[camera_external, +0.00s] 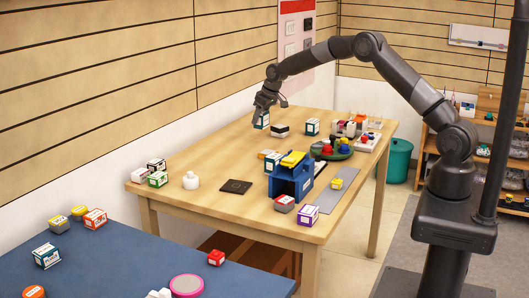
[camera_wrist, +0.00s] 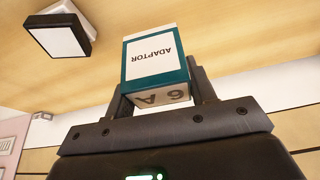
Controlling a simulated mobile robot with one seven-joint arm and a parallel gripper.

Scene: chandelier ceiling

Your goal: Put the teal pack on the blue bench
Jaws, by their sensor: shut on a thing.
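My gripper (camera_external: 267,104) is shut on a teal-edged pack (camera_external: 261,121) above the far left part of the wooden table. In the wrist view the pack (camera_wrist: 155,58) shows a white label reading ADAPTOR, and the fingers of my gripper (camera_wrist: 157,98) are on either side of it. A small blue bench (camera_external: 287,184) stands on the table, nearer the camera and apart from the pack. A yellow thing (camera_external: 293,158) lies on top of the bench.
A black-and-white box (camera_external: 281,131) stands near the held pack, and shows in the wrist view (camera_wrist: 62,36). A dark square (camera_external: 236,187) and a white jar (camera_external: 190,181) lie left of the bench.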

